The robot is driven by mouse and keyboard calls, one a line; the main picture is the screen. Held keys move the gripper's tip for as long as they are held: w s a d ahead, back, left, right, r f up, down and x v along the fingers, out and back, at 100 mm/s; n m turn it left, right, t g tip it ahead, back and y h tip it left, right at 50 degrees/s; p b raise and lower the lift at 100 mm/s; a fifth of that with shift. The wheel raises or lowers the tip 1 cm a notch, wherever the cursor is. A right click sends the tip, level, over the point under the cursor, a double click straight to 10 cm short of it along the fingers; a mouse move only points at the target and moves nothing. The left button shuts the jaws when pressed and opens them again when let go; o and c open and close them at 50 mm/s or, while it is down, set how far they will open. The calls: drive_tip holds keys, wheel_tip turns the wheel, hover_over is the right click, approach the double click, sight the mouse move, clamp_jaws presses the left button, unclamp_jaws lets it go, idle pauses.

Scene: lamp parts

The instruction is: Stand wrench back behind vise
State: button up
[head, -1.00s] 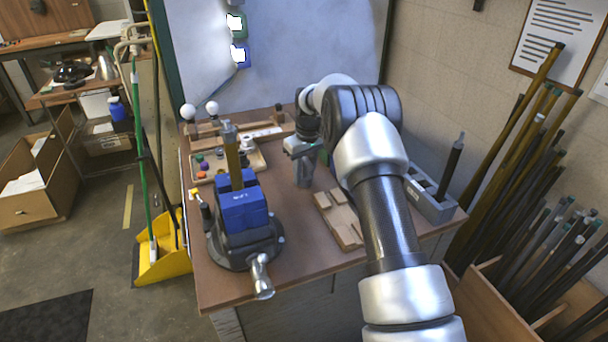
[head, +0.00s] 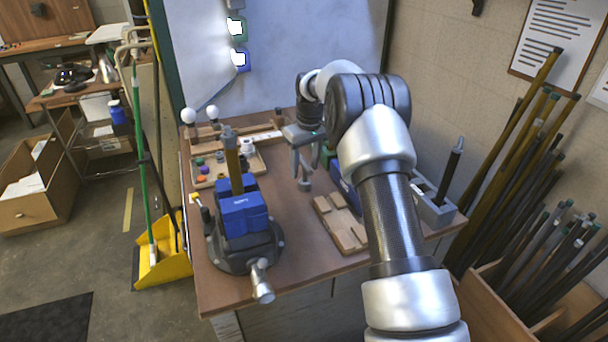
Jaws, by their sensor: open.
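The blue vise (head: 243,215) stands on a dark round base at the front left of the workbench, with a brass-coloured post (head: 234,170) upright in its jaws. My gripper (head: 304,165) is right of and behind the vise, pointing down with its fingers apart. A small grey upright piece (head: 305,184) shows just below the fingers; it may be the wrench, but it is too small to be sure. I cannot tell whether the fingers touch it. My arm hides part of the bench to the right.
A parts tray (head: 215,177) with coloured pieces lies behind the vise. A grey holder (head: 432,208) with a dark tool stands at the right edge. Bare bench shows between vise and block.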

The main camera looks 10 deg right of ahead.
drive_tip(key=r, duration=0.6)
drive_tip(key=shift+s+d+r+p, duration=0.2)
drive_tip(key=shift+s+r+p, duration=0.15)
drive_tip(key=shift+s+r, duration=0.05)
drive_tip(key=s+r+m+t, duration=0.2)
drive_tip(key=s+r, duration=1.5)
drive_tip(key=s+f+m+t, duration=0.2)
drive_tip(key=s+m, duration=0.1)
drive_tip(key=s, duration=2.2)
wheel_tip(320, 180, up, 9)
drive_tip(key=g+p, duration=0.1)
drive_tip(key=p, duration=1.3)
drive_tip(key=shift+w+a+g+h, duration=0.15)
drive_tip(key=shift+a+g+h, duration=0.15)
drive_tip(key=shift+g, duration=0.1)
